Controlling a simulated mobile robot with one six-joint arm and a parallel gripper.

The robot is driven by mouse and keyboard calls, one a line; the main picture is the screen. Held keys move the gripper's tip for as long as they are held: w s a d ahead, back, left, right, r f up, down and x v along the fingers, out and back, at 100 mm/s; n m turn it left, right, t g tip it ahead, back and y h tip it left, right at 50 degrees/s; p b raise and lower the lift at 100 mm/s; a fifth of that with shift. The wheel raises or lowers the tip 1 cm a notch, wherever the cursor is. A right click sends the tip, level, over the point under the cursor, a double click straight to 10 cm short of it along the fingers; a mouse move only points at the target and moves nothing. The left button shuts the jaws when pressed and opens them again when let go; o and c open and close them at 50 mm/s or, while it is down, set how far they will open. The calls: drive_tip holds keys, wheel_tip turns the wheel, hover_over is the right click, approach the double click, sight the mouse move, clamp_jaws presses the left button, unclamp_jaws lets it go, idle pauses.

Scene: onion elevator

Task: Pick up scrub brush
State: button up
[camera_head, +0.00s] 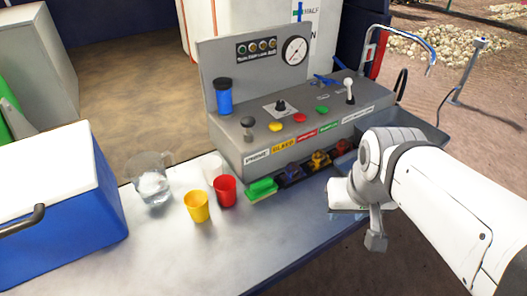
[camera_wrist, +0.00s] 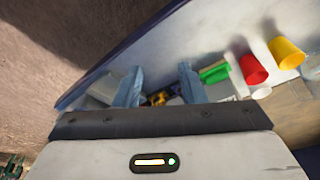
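The scrub brush appears to be the bright green block (camera_head: 262,188) lying on the table in front of the control console, just right of a red cup.
A red cup (camera_head: 225,190), a yellow cup (camera_head: 197,206) and a clear pitcher (camera_head: 152,183) stand left of the green block. A blue cooler (camera_head: 75,240) is at left. The table's front (camera_head: 215,262) is clear.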

drive_tip(key=shift+o, duration=1)
drive_tip(key=shift+w+a+f, duration=0.1)
drive_tip(key=shift+w+a, duration=0.05)
drive_tip(key=shift+w, duration=0.25)
drive_tip(key=o, duration=0.6)
drive_tip(key=w+a+m, duration=0.1)
drive_tip(key=w, duration=0.1)
drive_tip(key=w+a+m, duration=0.1)
drive_tip(key=w+a, duration=0.1)
drive_tip(key=w, duration=0.1)
drive_tip(key=w+a+m+g, duration=0.1)
drive_tip(key=w, duration=0.2)
drive_tip(key=shift+w+a+f, duration=0.1)
drive_tip(key=shift+a+f, duration=0.05)
drive_tip(key=shift+c, duration=0.2)
drive_tip(key=m+g+p, duration=0.2)
drive_tip(key=m, duration=0.6)
hover_over(261, 182)
drive_tip(key=f, duration=1.5)
drive_tip(key=shift+a+f, duration=0.3)
drive_tip(key=shift+f, duration=0.1)
drive_tip(key=shift+w+d+f+p, duration=0.1)
drive_tip(key=shift+f+p, duration=0.2)
drive_tip(key=shift+f, duration=1)
drive_tip(key=shift+s+d+f+p, duration=0.15)
drive_tip(key=shift+f+p, duration=0.15)
drive_tip(key=shift+f, duration=1)
drive_tip(key=shift+w+d+f+p, duration=0.15)
drive_tip(key=shift+f+p, duration=0.15)
drive_tip(key=shift+f, duration=1)
